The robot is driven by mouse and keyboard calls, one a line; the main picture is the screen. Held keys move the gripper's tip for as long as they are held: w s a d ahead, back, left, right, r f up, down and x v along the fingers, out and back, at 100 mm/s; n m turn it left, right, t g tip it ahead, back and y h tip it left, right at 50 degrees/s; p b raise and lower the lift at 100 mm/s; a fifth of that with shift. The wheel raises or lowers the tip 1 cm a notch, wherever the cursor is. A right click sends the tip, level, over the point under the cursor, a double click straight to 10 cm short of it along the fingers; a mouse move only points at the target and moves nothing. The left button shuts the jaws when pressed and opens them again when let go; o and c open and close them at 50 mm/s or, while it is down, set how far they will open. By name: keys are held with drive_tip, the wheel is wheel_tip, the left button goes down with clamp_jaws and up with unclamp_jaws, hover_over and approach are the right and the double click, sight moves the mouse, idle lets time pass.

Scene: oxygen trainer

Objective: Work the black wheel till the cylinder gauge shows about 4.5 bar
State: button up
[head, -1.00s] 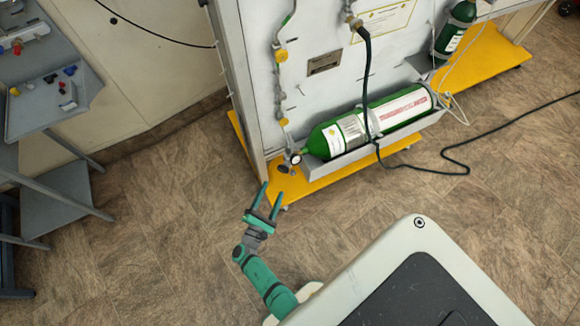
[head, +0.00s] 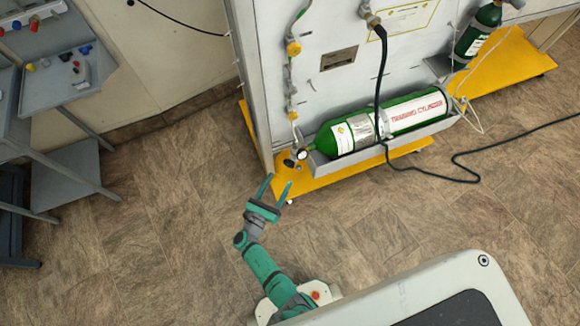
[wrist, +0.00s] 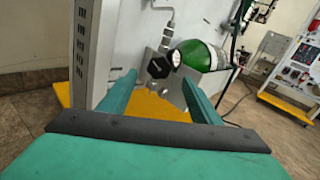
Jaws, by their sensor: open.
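The black wheel (wrist: 159,67) shows in the wrist view, ahead of my gripper and between its fingers in the picture. In the head view the wheel (head: 290,163) is a small dark knob at the left end of the cylinder. The cylinder gauge (head: 302,154) is a small round white dial beside it; it also shows in the wrist view (wrist: 176,58). Its reading is too small to tell. The green cylinder (head: 400,118) lies in a grey cradle on the panel. My gripper (head: 278,184) is open and empty, short of the wheel and apart from it.
A yellow base (head: 325,176) runs under the white panel (head: 335,95). A black hose (head: 381,75) hangs in front of the cylinder and trails right across the floor. A grey shelf (head: 75,85) stands at the left. The floor around my arm is clear.

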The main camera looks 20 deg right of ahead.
sight(288, 165)
drive_tip(key=x, duration=0.7)
drive_tip(key=shift+w+d, duration=0.3)
